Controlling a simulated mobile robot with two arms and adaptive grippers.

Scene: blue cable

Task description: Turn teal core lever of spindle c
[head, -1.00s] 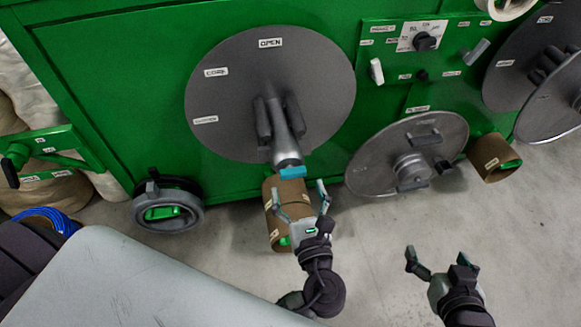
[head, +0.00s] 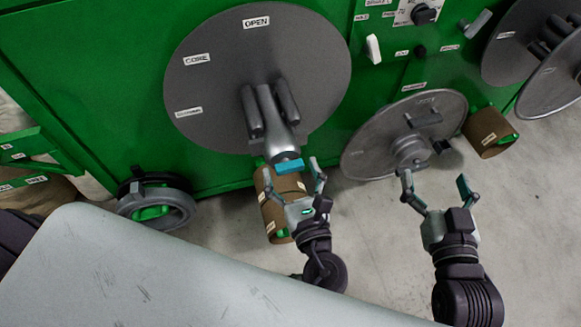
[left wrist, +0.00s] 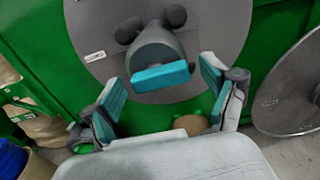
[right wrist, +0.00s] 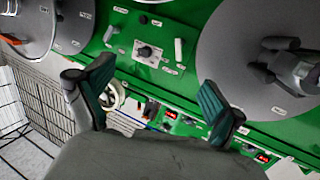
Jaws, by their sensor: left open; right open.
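The teal core lever (head: 289,166) is a short teal bar at the end of a grey spindle (head: 277,133) on a large grey disc (head: 215,100). The disc's labels read OPEN, CORE and a third too blurred to read. My left gripper (head: 292,176) is open just below the lever, its fingers spread to either side. In the left wrist view the teal bar (left wrist: 160,77) lies ahead between the open fingers, apart from both. My right gripper (head: 435,183) is open and empty, in front of a smaller grey disc. Which spindle is c cannot be read.
The smaller disc (head: 375,150) with its hub stands right of the spindle. A brown cardboard roll (head: 277,218) is behind my left gripper, another (head: 488,132) at right. A grey ring (head: 158,208) sits low at left. The green panel carries a white lever (head: 373,48) and knobs.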

